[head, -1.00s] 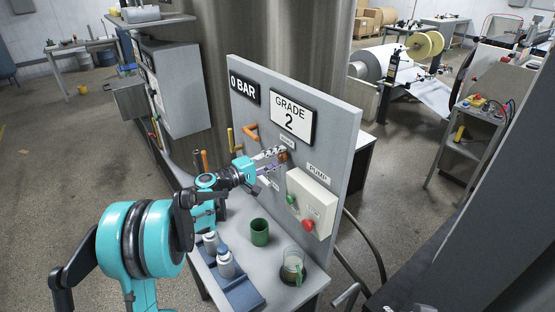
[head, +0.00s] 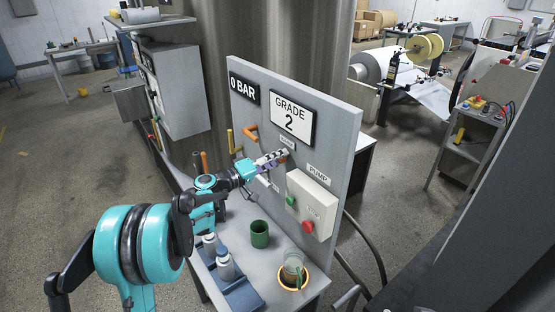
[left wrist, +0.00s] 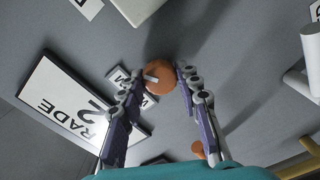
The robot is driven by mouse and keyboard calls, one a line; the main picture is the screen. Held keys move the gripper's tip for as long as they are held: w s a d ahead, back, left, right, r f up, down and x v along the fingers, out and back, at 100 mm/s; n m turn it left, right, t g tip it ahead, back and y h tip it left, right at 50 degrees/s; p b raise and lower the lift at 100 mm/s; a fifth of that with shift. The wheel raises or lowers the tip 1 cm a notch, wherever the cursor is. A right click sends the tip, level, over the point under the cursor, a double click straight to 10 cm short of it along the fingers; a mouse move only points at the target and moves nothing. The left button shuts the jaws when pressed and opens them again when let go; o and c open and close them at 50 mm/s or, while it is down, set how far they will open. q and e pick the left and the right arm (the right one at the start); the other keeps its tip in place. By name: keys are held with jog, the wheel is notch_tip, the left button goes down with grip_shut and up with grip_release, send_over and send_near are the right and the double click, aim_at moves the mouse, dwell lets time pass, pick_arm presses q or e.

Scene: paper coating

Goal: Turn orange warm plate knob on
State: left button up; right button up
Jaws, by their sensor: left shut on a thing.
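The orange warm plate knob (left wrist: 160,78) is on the grey upright panel, with a white pointer mark on its face. In the left wrist view it sits between the fingertips of my left gripper (left wrist: 160,82), which is shut on it. In the head view my left gripper (head: 274,159) reaches the panel below the "GRADE 2" sign and mostly hides the knob. The warm plate (head: 282,285) on the bench front shows a bright orange ring around a glass beaker (head: 293,265). My right gripper is not in view.
A pump box (head: 311,203) with green and red buttons juts from the panel, right of my gripper. A green cup (head: 260,234) and a blue tray (head: 240,294) with bottles stand on the bench below. An orange handle (head: 251,132) is left of the gripper.

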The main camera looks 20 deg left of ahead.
pick_arm(q)
jog(key=o, duration=1.2)
jog(key=shift+c, duration=0.2)
jog(key=v, duration=1.2)
